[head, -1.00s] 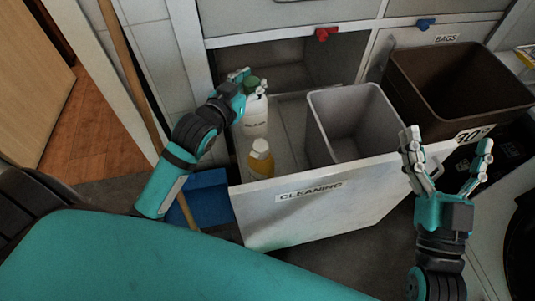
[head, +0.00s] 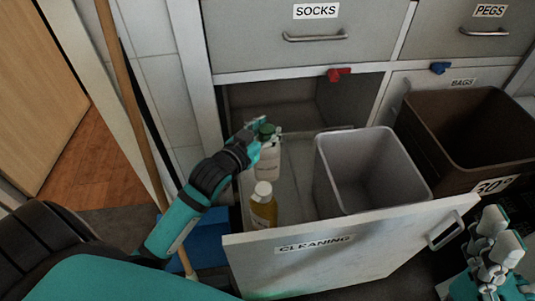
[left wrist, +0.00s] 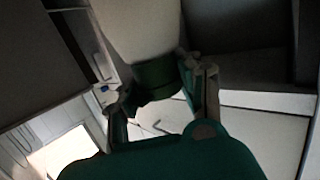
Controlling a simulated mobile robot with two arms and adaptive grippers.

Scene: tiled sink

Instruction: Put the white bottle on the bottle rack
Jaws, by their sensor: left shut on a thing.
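The white bottle (head: 267,160) has a green cap and a printed label. It is upright in the left back part of the open CLEANING drawer (head: 345,262); I cannot tell whether its base touches the drawer floor. My left gripper (head: 264,132) is shut on it at the green cap. The left wrist view shows the white body (left wrist: 135,25) and green cap (left wrist: 157,76) between the fingers (left wrist: 160,92). My right gripper (head: 492,248) is partly cut off at the lower right, away from the bottle; its opening is unclear. I cannot make out a bottle rack.
A yellow bottle with a white cap (head: 263,207) stands just in front of the white bottle. A grey bin (head: 330,170) fills the drawer's right side. A brown bin (head: 440,135) is farther right. A wooden pole (head: 130,95) leans at left. The closed SOCKS drawer (head: 305,50) is above.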

